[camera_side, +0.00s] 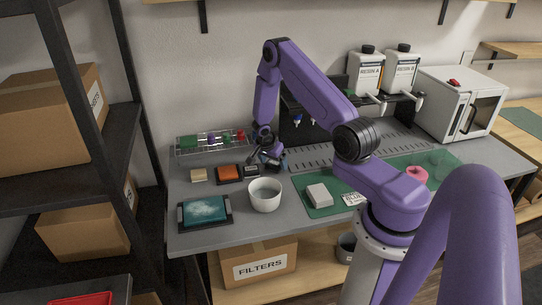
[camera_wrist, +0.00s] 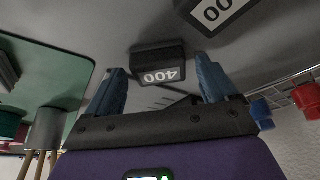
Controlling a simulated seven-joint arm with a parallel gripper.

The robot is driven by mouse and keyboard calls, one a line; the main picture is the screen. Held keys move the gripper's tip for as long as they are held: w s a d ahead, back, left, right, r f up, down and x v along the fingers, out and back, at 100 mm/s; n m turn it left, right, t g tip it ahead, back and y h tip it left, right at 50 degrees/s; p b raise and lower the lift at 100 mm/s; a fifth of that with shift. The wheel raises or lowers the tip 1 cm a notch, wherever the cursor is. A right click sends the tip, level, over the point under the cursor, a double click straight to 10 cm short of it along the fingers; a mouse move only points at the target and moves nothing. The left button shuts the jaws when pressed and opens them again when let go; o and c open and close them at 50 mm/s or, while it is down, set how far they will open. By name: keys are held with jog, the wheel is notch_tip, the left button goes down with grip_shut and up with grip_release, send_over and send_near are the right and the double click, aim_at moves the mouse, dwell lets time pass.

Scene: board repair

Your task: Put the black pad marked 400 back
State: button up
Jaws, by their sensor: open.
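The black pad marked 400 (camera_wrist: 158,62) shows in the wrist view, its white number upside down, lying just beyond and between the fingertips. My gripper (camera_wrist: 160,72) is open, with one blue finger on each side of the pad. I cannot tell whether either finger touches it. In the side view my gripper (camera_side: 272,160) is low over the back left of the bench, and it largely hides the pad there. A dark-edged piece with a white label ending in "00" (camera_wrist: 222,12) lies farther off in the wrist view, partly cut off by the frame.
An orange pad in a black tray (camera_side: 229,173) and a beige block (camera_side: 198,175) lie left of my gripper. A white bowl (camera_side: 265,196) stands in front. A wire rack (camera_side: 212,143) with coloured items is behind. A green mat (camera_side: 316,212) lies to the right.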

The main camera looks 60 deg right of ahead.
jog(key=v, duration=1.2)
jog(key=w+a+r+n+t+y, duration=0.1)
jog(key=w+a+r+n+t, duration=0.25)
jog(key=a, duration=0.25)
jog(key=w+a+r+n+t+y, duration=0.1)
jog(key=w+a+r+n+t, duration=0.15)
jog(key=w+a, duration=0.35)
jog(key=s+a+r+n+y, duration=0.3)
jog(key=a+n, duration=0.1)
jog(key=a, duration=0.5)
jog(key=s+a+r+n+y, duration=0.3)
jog(key=a+r+n, duration=0.15)
jog(key=a, duration=0.45)
jog(key=s+a+r+n+g+y, duration=0.15)
jog(key=s+a+n, duration=0.25)
jog(key=s, duration=0.4)
jog(key=s+a+r+n+g, duration=0.1)
jog(key=s+a+n+g, duration=0.25)
jog(key=s, duration=0.55)
jog(key=s+d+n+h, duration=0.4)
jog(key=s+d+n, duration=0.4)
jog(key=s, duration=0.6)
jog(key=shift+s+d+r+n+g+h, duration=0.3)
jog(key=shift+s+d+r+g+h, duration=0.1)
jog(key=shift+d, duration=0.2)
